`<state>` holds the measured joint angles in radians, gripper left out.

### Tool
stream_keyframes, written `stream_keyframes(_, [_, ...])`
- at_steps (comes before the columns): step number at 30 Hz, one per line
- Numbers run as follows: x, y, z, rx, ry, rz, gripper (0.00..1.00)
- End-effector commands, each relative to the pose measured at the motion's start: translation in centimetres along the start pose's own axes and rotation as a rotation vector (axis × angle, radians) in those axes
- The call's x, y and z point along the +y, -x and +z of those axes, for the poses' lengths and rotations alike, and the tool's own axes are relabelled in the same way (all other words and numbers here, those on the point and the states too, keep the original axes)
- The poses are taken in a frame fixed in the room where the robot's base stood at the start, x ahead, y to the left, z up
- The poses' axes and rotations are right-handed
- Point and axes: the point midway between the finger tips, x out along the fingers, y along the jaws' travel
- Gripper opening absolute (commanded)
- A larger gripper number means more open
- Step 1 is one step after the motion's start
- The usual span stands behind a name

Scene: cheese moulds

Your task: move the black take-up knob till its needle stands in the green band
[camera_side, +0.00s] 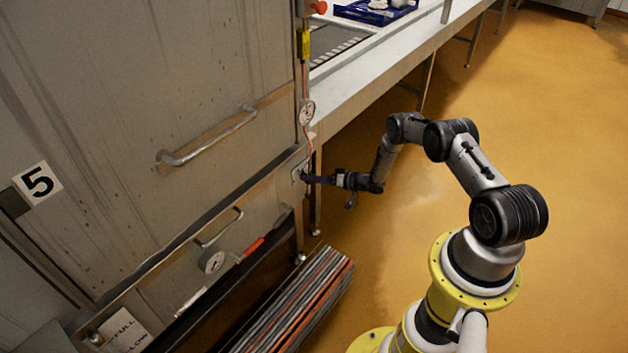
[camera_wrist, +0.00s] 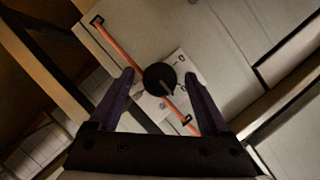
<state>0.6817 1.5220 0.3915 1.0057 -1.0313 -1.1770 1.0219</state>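The black knob (camera_wrist: 160,78) sits on a small pale plate (camera_wrist: 179,68) with marks beside it in the wrist view. It has a pale pointer line on its face. My gripper (camera_wrist: 159,75) has its two dark purple fingers on either side of the knob, with a gap at each side, so it is open. In the side view my gripper (camera_side: 308,178) reaches the plate (camera_side: 298,171) at the cabinet's right edge; the knob is mostly hidden there. A round white dial (camera_side: 307,112) hangs above it. Its needle and any green band are too small to read.
A red line (camera_wrist: 121,44) runs past the knob. Stacked slats (camera_side: 295,305) lie on the floor below. A conveyor table (camera_side: 385,65) extends behind; the orange floor at right is open.

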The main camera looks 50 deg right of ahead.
Motion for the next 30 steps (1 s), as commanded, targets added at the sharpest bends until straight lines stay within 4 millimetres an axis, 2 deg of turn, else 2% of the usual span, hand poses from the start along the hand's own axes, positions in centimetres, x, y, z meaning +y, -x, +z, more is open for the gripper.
stream_keyframes(5, [0.0, 0.2, 0.1, -0.001, -0.001, 0.001, 0.81])
stream_keyframes(8, [0.1, 0.9, 0.1, -0.001, -0.003, 0.003, 0.81])
stream_keyframes(11, [0.1, 2.4, -0.1, 0.002, -0.003, 0.003, 0.81])
stream_keyframes(21, [0.1, 9.7, -0.1, 0.003, -0.003, 0.004, 0.81])
stream_keyframes(25, [0.1, 11.8, -0.1, 0.003, -0.001, 0.003, 0.81])
stream_keyframes(30, [0.0, 13.4, 0.0, 0.001, -0.001, 0.000, 0.81])
